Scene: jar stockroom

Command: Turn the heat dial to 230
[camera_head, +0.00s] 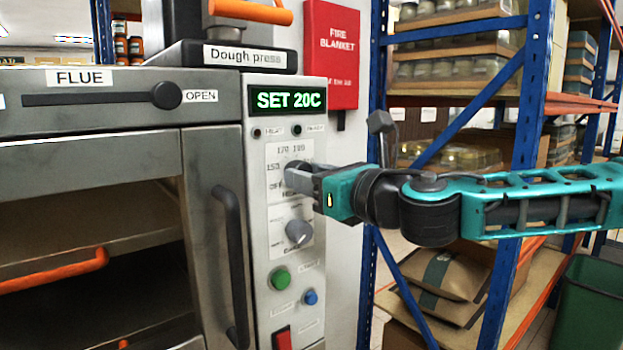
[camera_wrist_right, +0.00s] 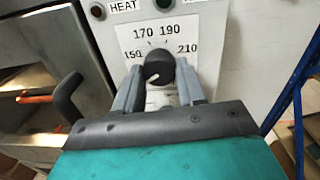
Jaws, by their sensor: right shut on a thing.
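The heat dial (camera_wrist_right: 158,68) is a dark round knob on the white control panel (camera_head: 262,140). My right gripper (camera_wrist_right: 158,84) is shut on the heat dial, one finger on each side of it. In the head view my right gripper (camera_head: 298,178) reaches in from the right and hides most of the dial. The scale (camera_wrist_right: 157,32) shows 150, 170, 190 and 210 around it. A pale mark on the knob seems to point down and left. The display (camera_head: 288,100) reads SET 20C. My left gripper is not in view.
A second grey knob (camera_head: 298,232), a green button (camera_head: 280,279), a blue button (camera_head: 310,297) and a red switch (camera_head: 282,340) sit below. A dark door handle (camera_head: 232,265) stands left of the panel. Blue-framed shelving (camera_head: 530,110) stands behind my right arm.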

